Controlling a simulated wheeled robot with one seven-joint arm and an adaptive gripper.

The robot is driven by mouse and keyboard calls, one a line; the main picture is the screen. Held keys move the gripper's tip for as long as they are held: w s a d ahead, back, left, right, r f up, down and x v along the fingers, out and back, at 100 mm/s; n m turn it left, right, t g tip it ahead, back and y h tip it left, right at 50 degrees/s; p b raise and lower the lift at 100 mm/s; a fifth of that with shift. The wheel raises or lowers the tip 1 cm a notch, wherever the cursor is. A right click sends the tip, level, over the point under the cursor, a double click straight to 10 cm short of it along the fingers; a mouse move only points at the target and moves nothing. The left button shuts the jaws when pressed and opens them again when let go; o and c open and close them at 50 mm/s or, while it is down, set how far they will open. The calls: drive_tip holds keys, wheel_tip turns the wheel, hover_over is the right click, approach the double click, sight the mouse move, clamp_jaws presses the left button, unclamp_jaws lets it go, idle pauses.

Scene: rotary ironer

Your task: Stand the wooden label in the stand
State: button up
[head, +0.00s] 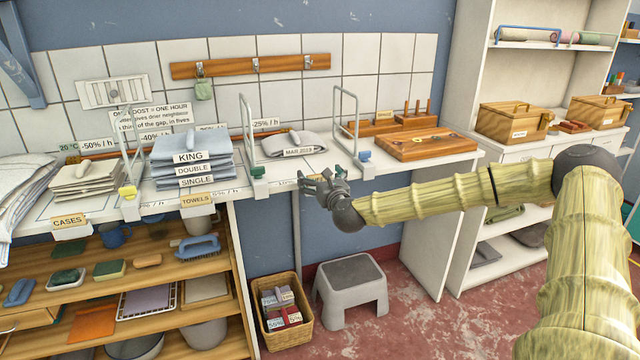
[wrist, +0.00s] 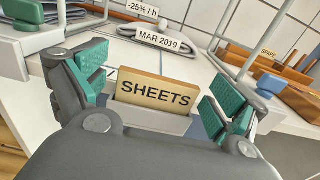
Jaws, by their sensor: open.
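The wooden label (wrist: 143,91), reading SHEETS, stands upright in a pale grey stand (wrist: 150,121) at the front edge of the counter in the wrist view. Its lower edge is inside the stand, with its lettering facing me. My gripper (wrist: 157,97) is open, with one green-padded finger on each side of the label and a visible gap to each.
Wire dividers with green (head: 257,171) and blue (head: 365,155) clips flank the spot. A folded grey cloth tagged MAR 2019 (head: 292,144) lies behind. A wooden board (head: 425,146) is to the right. CASES (head: 69,221) and TOWELS (head: 196,199) labels stand farther left. A stool (head: 350,285) is below.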

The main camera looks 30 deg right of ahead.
drive_tip(key=c, duration=0.9)
drive_tip(key=shift+r, duration=0.15)
